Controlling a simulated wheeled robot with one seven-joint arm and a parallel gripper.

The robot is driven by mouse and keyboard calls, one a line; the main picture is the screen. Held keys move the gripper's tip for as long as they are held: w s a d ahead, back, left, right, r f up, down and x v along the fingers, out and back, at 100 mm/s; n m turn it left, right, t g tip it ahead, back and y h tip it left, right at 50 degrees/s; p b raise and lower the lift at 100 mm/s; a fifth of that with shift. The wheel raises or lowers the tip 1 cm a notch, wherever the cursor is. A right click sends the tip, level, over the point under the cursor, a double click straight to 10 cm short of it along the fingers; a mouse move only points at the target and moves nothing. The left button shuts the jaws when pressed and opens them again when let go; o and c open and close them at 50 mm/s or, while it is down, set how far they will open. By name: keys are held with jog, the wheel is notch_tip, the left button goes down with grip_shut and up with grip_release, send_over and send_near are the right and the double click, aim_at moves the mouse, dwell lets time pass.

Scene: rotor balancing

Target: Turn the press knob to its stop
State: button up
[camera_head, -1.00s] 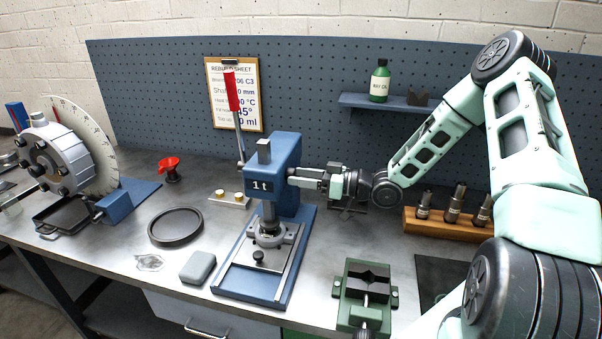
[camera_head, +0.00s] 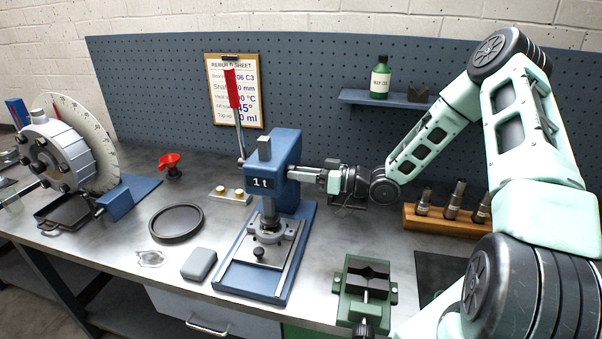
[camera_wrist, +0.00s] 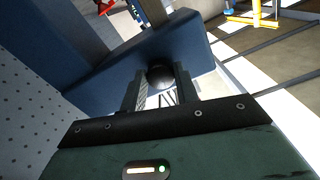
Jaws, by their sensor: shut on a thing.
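The blue arbor press (camera_head: 287,160) stands mid-bench with a "1 t" plate on its head. Its dark round knob (camera_wrist: 160,74) shows in the wrist view on the side of the blue press head, between my two fingers. My gripper (camera_head: 298,173) comes in from the right and is shut on the knob; the fingers also show in the wrist view (camera_wrist: 160,88). In the head view the knob is hidden by the fingers and press head. The press ram (camera_head: 268,211) reaches down to a ring-like part (camera_head: 268,231) over the press base.
A green vise (camera_head: 366,290) stands at the front right. A wooden rack (camera_head: 440,220) with several metal tools is behind it. A shelf (camera_head: 370,99) holds a green bottle (camera_head: 380,78). A black round tray (camera_head: 176,223) and grey box (camera_head: 199,264) lie left of the press.

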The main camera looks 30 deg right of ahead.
jog(key=shift+r+m+p, duration=0.2)
jog(key=shift+m+p, duration=3)
jog(key=shift+m, duration=5.3)
jog(key=o, duration=1)
jog(key=shift+s, duration=0.1)
jog(key=shift+c, duration=0.2)
jog(key=b+v, duration=0.5)
jog(key=v, duration=1.2)
jog(key=shift+s+b, duration=0.2)
jog(key=shift+b, duration=0.2)
jog(key=shift+w, duration=0.1)
